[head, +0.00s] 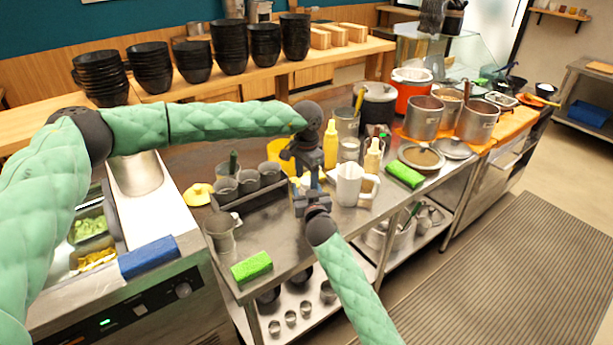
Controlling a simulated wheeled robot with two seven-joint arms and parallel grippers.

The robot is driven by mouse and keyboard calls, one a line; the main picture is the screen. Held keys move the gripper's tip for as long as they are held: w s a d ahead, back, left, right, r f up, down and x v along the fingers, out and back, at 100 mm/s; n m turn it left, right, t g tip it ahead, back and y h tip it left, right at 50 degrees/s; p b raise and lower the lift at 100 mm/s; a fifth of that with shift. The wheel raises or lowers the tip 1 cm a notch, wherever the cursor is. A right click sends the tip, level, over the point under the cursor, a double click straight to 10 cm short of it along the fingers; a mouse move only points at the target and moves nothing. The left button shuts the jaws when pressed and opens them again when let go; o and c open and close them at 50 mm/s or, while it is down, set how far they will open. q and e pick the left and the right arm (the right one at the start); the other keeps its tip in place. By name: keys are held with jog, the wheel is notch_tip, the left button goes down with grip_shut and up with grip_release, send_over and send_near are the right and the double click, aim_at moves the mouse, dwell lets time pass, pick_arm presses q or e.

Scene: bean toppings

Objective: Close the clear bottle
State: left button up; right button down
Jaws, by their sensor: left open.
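A pale, partly see-through squeeze bottle (372,158) stands upright on the steel counter, behind the white pitcher (349,187). It may be the clear bottle; its cap and top are too small to read. A yellow squeeze bottle (331,146) stands to its left. My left gripper (308,178) is open, pointing down over the counter, left of the pitcher and apart from the pale bottle. My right gripper (312,207) is just below it in the picture, overlapping it. Its fingers are too dark and small to tell open from shut.
A dark rack with several metal cups (248,182) and a metal jug (220,232) stand on the left. Green cloths lie at the front (251,267) and right (405,175). Pots (424,118) stand at the right. Some bare counter lies around the grippers.

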pick_arm(q)
jog(key=shift+s+r, duration=0.1)
jog(key=shift+r, duration=2.1)
jog(key=shift+c, duration=0.4)
